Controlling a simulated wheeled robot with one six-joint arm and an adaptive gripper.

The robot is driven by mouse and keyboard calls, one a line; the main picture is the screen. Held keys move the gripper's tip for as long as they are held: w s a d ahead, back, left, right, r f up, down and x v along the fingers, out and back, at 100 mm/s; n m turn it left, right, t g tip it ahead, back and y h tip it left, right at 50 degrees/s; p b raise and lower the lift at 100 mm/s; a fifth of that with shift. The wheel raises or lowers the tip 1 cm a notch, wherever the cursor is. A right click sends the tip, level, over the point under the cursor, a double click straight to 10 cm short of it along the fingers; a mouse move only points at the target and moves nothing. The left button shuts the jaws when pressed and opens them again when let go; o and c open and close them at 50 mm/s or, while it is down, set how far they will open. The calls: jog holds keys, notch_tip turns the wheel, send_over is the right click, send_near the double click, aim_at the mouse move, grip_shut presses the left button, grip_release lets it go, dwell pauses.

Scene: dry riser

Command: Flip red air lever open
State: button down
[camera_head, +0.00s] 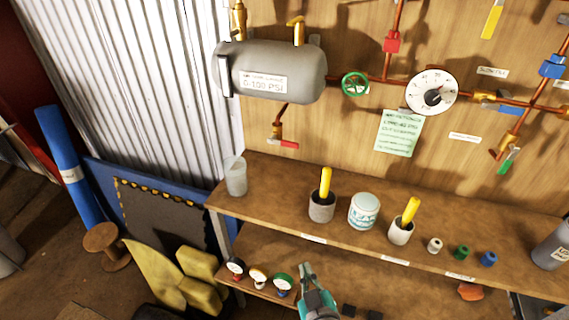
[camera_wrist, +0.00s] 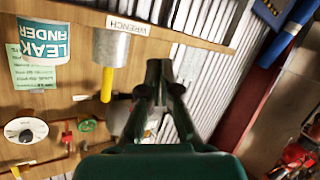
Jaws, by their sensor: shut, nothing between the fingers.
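A small red lever (camera_head: 289,144) sits on a brass valve (camera_head: 277,131) below the grey tank (camera_head: 270,72) in the head view. A red valve block (camera_head: 392,42) is on the copper pipe above the green handwheel (camera_head: 355,84). I cannot tell which of these is the air lever. My gripper (camera_head: 305,268) is shut and empty, low at the front of the shelves and well below both red parts. Its dark fingers (camera_wrist: 159,76) show together in the wrist view, which is upside down. A red part (camera_wrist: 66,137) also shows there near the green wheel.
The upper shelf (camera_head: 270,192) holds a clear cup (camera_head: 235,176), two holders with yellow-handled tools (camera_head: 322,205), and a white tub (camera_head: 364,211). Small gauges (camera_head: 258,278) stand on the lower shelf. A round dial (camera_head: 431,91) is on the board.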

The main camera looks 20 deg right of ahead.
jog(key=w+a+r+m+h, duration=0.2)
jog(key=w+r+m+h, duration=0.2)
jog(key=w+r, duration=0.9)
notch_tip(320, 180, up, 17)
jog(key=w+a+m+g+h, duration=0.1)
jog(key=a+m+g+h, duration=0.1)
jog(key=m, duration=0.3)
jog(key=shift+w+a+f+h, duration=0.15)
jog(key=shift+a+f+h, duration=0.05)
jog(key=shift+h, duration=0.4)
jog(key=shift+w, duration=0.1)
send_over(285, 142)
jog(key=s, duration=0.2)
notch_tip(285, 142, down, 2)
jog(key=shift+w+a+f, duration=0.1)
jog(key=shift+a+f, duration=0.05)
jog(key=shift+f, duration=1)
jog(key=shift+a+f, duration=0.15)
jog(key=shift+f, duration=0.95)
